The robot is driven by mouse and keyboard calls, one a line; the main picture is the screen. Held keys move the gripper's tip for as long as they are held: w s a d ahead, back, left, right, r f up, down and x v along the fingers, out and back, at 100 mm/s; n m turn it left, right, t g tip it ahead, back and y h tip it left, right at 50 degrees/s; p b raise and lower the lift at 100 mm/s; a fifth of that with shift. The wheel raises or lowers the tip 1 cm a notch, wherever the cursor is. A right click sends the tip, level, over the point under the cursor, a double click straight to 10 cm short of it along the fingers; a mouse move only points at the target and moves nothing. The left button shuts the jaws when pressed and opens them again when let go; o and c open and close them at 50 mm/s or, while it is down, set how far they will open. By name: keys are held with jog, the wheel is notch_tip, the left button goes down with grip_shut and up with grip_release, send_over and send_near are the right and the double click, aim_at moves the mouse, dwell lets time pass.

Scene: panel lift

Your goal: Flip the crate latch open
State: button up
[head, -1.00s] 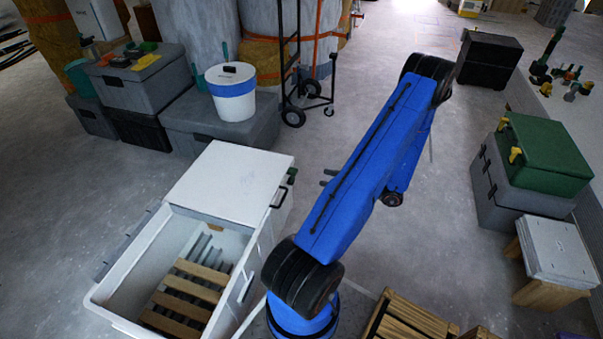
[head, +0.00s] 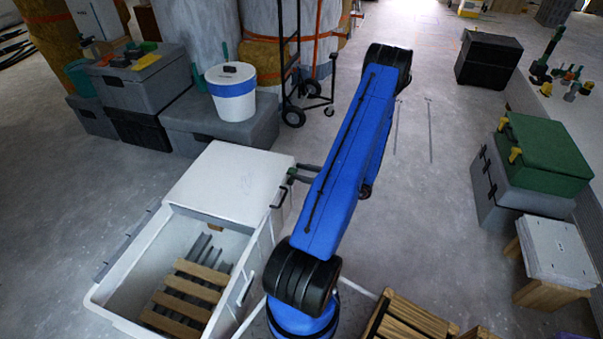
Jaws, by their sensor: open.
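The white crate (head: 255,262) stands at the lower left in the head view. A flat white panel (head: 225,185) covers its far half. The near half is open. A small dark green piece (head: 291,172), which looks like the latch, sits at the panel's far right edge. My gripper (head: 303,173) is open and points left, its fingertips at or very close to this piece. My blue arm hides the rest of the gripper. I cannot tell whether the fingers touch the latch or are around it.
Wooden slats (head: 190,298) lie inside the crate's open half. A black handle (head: 279,197) sticks out from its right side. A white bucket (head: 231,88) on a grey case and a black hand truck (head: 293,115) stand behind. Wooden crates (head: 410,322) are at the lower right.

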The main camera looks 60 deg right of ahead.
grip_shut()
jog(key=shift+s+f, duration=0.2)
jog(key=shift+s, duration=0.05)
jog(key=s+f, duration=0.3)
jog(key=f, duration=0.2)
jog(key=shift+d, duration=0.45)
dwell(0.4)
jog(key=shift+f, duration=0.2)
